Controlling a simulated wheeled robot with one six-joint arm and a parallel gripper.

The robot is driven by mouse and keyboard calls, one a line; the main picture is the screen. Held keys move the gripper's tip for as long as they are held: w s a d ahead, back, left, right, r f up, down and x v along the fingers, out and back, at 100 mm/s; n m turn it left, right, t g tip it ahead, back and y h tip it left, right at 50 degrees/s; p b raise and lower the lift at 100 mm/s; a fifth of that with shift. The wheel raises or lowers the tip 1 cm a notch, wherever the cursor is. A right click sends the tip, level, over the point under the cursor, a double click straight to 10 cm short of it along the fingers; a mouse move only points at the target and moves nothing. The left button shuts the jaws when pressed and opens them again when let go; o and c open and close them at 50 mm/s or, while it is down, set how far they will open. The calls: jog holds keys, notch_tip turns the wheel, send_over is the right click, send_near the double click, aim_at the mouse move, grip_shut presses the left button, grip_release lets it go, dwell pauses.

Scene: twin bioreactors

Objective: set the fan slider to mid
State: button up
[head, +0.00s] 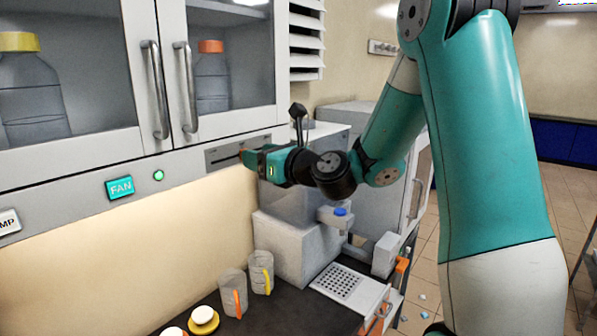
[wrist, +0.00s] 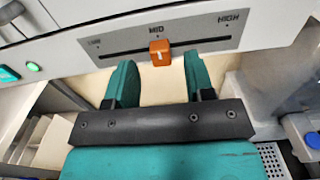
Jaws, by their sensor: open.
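The fan slider's orange knob (wrist: 160,53) sits on a dark horizontal slot (wrist: 120,52) in a grey panel, in the wrist view. The panel is marked LOW at left, MID at centre and HIGH at right. The knob stands just under the MID mark, perhaps a hair to its right. My gripper (wrist: 159,68) is open, its two teal fingers apart on either side of the knob and a little below it. No contact with the knob shows. In the head view my gripper (head: 257,163) is at the slider panel (head: 222,152) and hides part of it.
A lit green FAN button (head: 119,187) and a green lamp (head: 158,175) are left of the slider. Glass cabinet doors with handles (head: 155,90) are above.

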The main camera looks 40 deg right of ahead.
jog(key=b+v, duration=0.9)
jog(key=v, duration=0.5)
jog(key=shift+s+b, duration=0.3)
jog(key=shift+s, duration=0.05)
jog(key=shift+d, duration=0.15)
jog(key=s+a+f+n+g+y, duration=0.2)
jog(key=a+f+n+g, duration=0.35)
jog(key=a+n, duration=0.35)
jog(key=s+a+f+n+g+y, duration=0.1)
jog(key=a+f+n+g+y, duration=0.1)
jog(key=a+f+n+g, duration=0.65)
jog(key=s+a+f+n+g+h, duration=0.1)
jog(key=s+a+f+n+h, duration=0.1)
jog(key=s+n, duration=0.4)
jog(key=s+a+f+n+g+h+b, duration=0.1)
jog(key=s+n, duration=0.5)
jog(key=n, duration=1.1)
notch_tip(320, 180, down, 2)
jog(key=shift+s+a+f+g+h, duration=0.2)
jog(key=shift+a+g+h, duration=0.25)
jog(key=shift+g, duration=0.35)
jog(key=shift+a, duration=0.1)
